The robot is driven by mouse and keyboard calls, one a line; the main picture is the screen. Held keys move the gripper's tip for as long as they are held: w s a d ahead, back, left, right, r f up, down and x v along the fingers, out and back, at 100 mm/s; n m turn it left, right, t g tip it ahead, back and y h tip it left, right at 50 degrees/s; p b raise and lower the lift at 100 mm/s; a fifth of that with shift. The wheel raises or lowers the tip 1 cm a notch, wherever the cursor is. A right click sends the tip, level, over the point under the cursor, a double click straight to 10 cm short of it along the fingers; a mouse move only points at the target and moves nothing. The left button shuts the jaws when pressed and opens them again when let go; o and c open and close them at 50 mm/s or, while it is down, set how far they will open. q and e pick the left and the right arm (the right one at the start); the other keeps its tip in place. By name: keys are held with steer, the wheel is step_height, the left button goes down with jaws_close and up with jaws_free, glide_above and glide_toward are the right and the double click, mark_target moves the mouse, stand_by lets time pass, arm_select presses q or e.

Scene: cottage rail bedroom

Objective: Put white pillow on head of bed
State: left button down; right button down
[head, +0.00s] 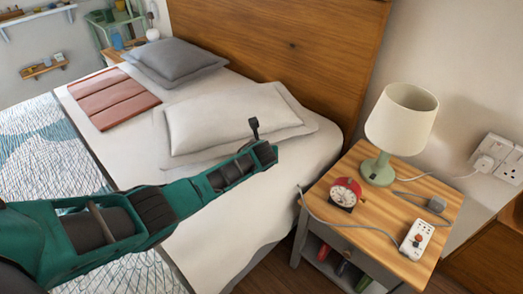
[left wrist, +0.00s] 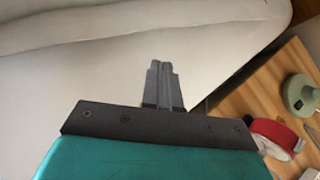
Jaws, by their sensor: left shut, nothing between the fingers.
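The white pillow (head: 230,120) lies flat on the near side of the bed (head: 222,215), close to the wooden headboard (head: 290,50). Its near edge is partly hidden by my left arm. My left gripper (head: 254,126) is over the pillow's right part in the head view; whether it touches the pillow I cannot tell. In the left wrist view the fingers (left wrist: 162,85) are together with nothing between them, and a pale pillow edge (left wrist: 120,22) runs across the top. My right gripper is not in view.
A grey pillow (head: 175,62) and a folded reddish blanket (head: 114,98) lie on the bed's far side. A wooden nightstand (head: 385,215) at the right holds a lamp (head: 400,120), a red alarm clock (head: 345,193) and a white power strip (head: 416,240). A patterned rug (head: 40,150) lies at left.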

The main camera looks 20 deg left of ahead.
arm_select(q)
steer(key=v, duration=0.7)
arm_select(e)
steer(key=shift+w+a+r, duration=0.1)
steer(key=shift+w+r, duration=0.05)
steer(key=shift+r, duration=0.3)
arm_select(q)
steer(key=shift+s, duration=0.1)
steer(key=c, duration=1.8)
jaws_free()
